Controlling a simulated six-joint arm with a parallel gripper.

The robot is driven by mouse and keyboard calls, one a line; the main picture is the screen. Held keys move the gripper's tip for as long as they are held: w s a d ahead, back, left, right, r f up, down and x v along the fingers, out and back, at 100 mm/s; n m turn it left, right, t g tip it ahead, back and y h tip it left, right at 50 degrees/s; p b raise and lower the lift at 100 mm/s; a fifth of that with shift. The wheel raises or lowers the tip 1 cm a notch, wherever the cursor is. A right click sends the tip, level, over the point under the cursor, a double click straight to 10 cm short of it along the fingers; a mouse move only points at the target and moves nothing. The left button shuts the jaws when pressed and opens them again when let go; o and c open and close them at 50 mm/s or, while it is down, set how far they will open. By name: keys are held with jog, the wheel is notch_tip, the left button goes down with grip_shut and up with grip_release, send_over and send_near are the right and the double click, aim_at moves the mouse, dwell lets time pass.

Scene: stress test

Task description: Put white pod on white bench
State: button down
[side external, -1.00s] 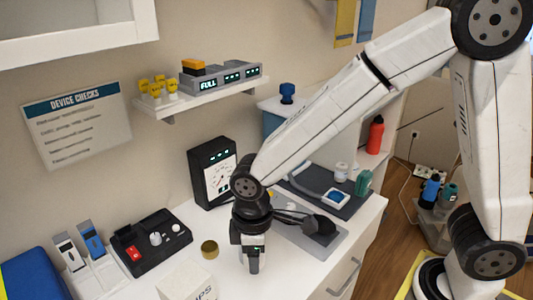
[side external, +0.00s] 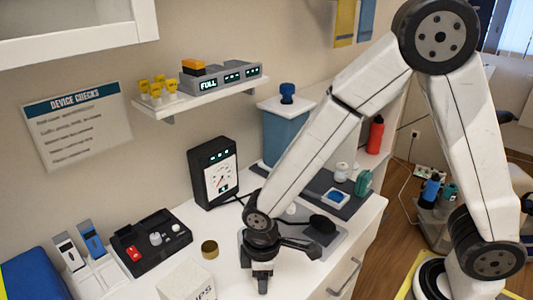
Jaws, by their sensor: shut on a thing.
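My gripper (side external: 263,287) points down over the near part of the white bench (side external: 226,262), in front of the grey pad (side external: 330,246). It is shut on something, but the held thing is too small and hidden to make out. I cannot tell whether it touches the bench. I cannot say for sure which thing is the white pod. A small white rounded thing (side external: 291,208) shows at the back of the grey pad, partly behind my wrist. A white jar (side external: 341,172) stands on the dark mat farther back.
A white box (side external: 187,282) and a brass-coloured tin (side external: 209,249) stand left of my gripper. Behind them is a black tray (side external: 152,241) with a red switch. A black dial gauge (side external: 214,172) stands by the wall. A green bottle (side external: 363,183) stands at the back right.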

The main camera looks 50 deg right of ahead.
jog(key=shift+f, duration=0.15)
send_over(263, 296)
jog(key=s+a, duration=0.1)
jog(key=a, duration=0.1)
jog(key=shift+s+d+f, duration=0.1)
jog(key=shift+d+f, duration=0.05)
jog(key=shift+f, duration=0.9)
jog(key=shift+s+d+f, duration=0.1)
jog(key=shift+f, duration=0.95)
jog(key=shift+f, duration=1.8)
jog(key=shift+c, duration=0.4)
grip_release()
jog(key=shift+f, duration=0.1)
jog(key=shift+r, duration=6.15)
